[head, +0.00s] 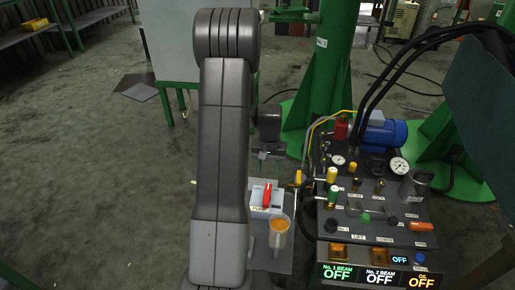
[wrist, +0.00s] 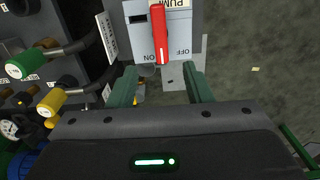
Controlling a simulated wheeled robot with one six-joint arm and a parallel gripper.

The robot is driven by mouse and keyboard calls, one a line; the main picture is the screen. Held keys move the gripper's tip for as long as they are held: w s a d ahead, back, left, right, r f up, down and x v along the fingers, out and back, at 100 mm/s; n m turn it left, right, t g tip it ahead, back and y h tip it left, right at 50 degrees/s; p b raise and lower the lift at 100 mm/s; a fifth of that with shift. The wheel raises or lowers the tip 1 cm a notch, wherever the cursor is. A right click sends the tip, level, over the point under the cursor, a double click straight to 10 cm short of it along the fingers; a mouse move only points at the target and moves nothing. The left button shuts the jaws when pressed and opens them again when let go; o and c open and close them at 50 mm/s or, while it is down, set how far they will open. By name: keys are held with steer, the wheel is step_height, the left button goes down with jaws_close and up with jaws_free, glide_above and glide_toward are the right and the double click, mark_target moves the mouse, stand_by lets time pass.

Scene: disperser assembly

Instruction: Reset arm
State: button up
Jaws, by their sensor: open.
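My gripper (wrist: 160,82) is open and empty in the wrist view, its two green fingers apart. The red switch handle (wrist: 160,35) of the grey pump switch box (wrist: 190,40) lies just beyond the fingertips, not between them. In the head view my arm stands tall in the middle, and my gripper (head: 268,155) hangs behind it, above the pump box (head: 257,197) with its red handle (head: 267,195). The ON and OFF marks are readable in the wrist view. The arm hides part of the box's left side.
To the right is a control panel (head: 375,220) with knobs, gauges, a blue motor (head: 384,132) and displays reading OFF. Green columns (head: 325,75) stand behind. The floor at left is open.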

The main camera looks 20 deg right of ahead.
mark_target(267, 193)
step_height(267, 193, down, 14)
steer(key=b, duration=0.4)
steer(key=shift+r, duration=0.1)
steer(key=shift+b, duration=0.35)
steer(key=n, duration=0.4)
steer(key=shift+b, duration=0.4)
steer(key=n+b, duration=0.1)
steer(key=n, duration=0.4)
step_height(267, 193, up, 14)
steer(key=p, duration=0.4)
steer(key=shift+p, duration=0.4)
stand_by(0.7)
steer(key=shift+f, duration=0.25)
